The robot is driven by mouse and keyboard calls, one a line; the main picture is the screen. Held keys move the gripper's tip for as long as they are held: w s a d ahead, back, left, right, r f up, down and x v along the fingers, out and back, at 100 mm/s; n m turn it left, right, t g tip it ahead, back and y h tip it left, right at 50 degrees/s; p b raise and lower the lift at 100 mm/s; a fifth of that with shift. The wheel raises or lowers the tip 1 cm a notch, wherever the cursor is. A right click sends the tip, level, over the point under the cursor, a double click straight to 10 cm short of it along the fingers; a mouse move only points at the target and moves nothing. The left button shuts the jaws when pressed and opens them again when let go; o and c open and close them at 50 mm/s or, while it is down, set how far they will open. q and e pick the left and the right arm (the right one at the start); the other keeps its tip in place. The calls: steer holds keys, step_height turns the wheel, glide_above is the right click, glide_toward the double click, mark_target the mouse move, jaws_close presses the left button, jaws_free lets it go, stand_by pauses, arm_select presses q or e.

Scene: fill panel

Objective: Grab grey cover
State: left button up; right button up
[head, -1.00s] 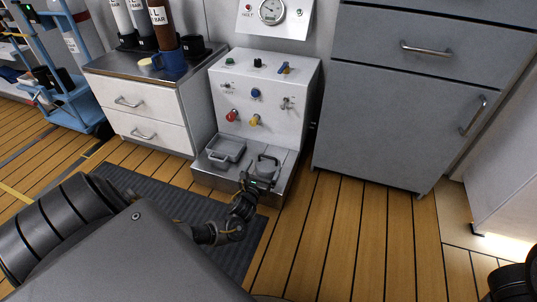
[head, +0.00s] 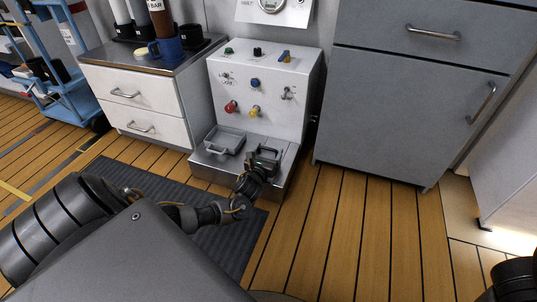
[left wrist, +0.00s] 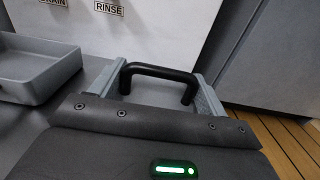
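The grey cover (head: 268,153) with a black bar handle is at the right of the white panel unit's low front ledge. In the left wrist view the cover (left wrist: 152,93) shows grey below its dark handle (left wrist: 160,72). My left gripper (head: 261,160) is at the cover. In the left wrist view its two grey fingers (left wrist: 157,90) stand apart, one on each side of the handle. The handle appears between them, and I see no clear contact. The lower part of the cover is hidden by the gripper body. My right gripper is not in view.
A grey open tray (head: 209,148) with a handle sits left of the cover. The panel unit (head: 290,115) with coloured knobs rises behind. A grey cabinet (head: 400,120) stands to the right. A dark mat (head: 150,190) and wooden floor lie in front.

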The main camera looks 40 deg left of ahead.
arm_select(q)
steer(key=c, duration=0.6)
steer(key=shift+r, duration=0.1)
